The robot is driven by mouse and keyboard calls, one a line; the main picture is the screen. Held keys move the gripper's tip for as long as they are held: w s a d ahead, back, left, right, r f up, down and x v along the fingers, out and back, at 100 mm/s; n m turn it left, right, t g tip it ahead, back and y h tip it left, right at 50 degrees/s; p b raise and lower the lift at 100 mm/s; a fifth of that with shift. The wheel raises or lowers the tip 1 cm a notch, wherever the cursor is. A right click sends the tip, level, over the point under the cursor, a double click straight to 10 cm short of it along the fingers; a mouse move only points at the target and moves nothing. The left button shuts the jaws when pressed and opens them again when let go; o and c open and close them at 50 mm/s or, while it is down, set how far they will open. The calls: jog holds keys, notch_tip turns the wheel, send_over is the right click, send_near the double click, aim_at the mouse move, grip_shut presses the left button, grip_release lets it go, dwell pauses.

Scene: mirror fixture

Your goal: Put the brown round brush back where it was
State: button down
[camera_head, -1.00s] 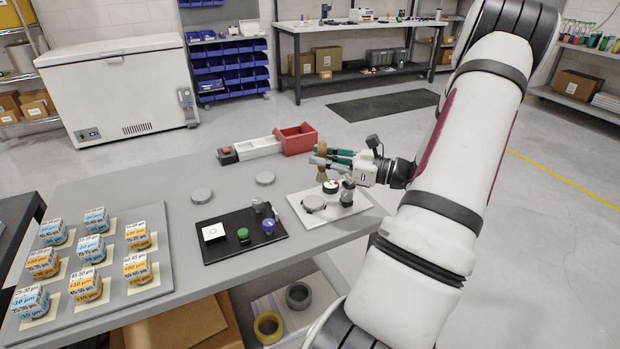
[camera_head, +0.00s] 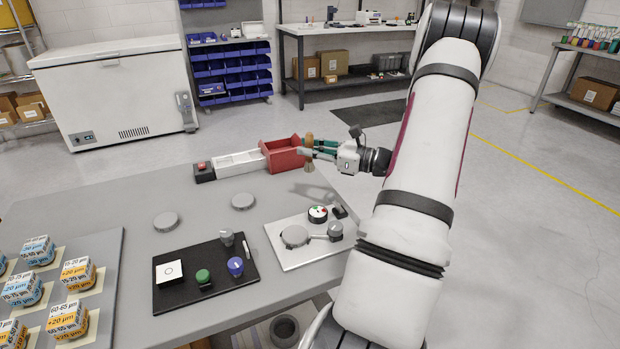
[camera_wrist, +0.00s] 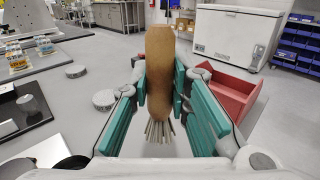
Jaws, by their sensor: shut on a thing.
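The brown round brush (camera_head: 309,140) is upright in my gripper (camera_head: 318,147), its bristles pointing down. My gripper is shut on its handle and holds it above the table, near the right end of the red bin (camera_head: 284,155). In the wrist view the brush (camera_wrist: 160,75) stands between the green finger pads of my gripper (camera_wrist: 165,95), with its pale bristles showing below. I cannot tell from the frames which spot the brush came from.
A white plate (camera_head: 285,256) with a round disc and a grey knob lies in front. A black tray (camera_head: 220,287) with small parts lies left of it. Two grey discs (camera_head: 166,221) lie on the grey table (camera_head: 110,205). Labelled blocks (camera_head: 75,280) stand at the left.

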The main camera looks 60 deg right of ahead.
aim_at(310, 171)
jog(key=shift+f+b, duration=0.4)
jog(key=shift+f, duration=3.1)
jog(key=shift+f, duration=0.1)
jog(key=c, duration=1.5)
grip_release()
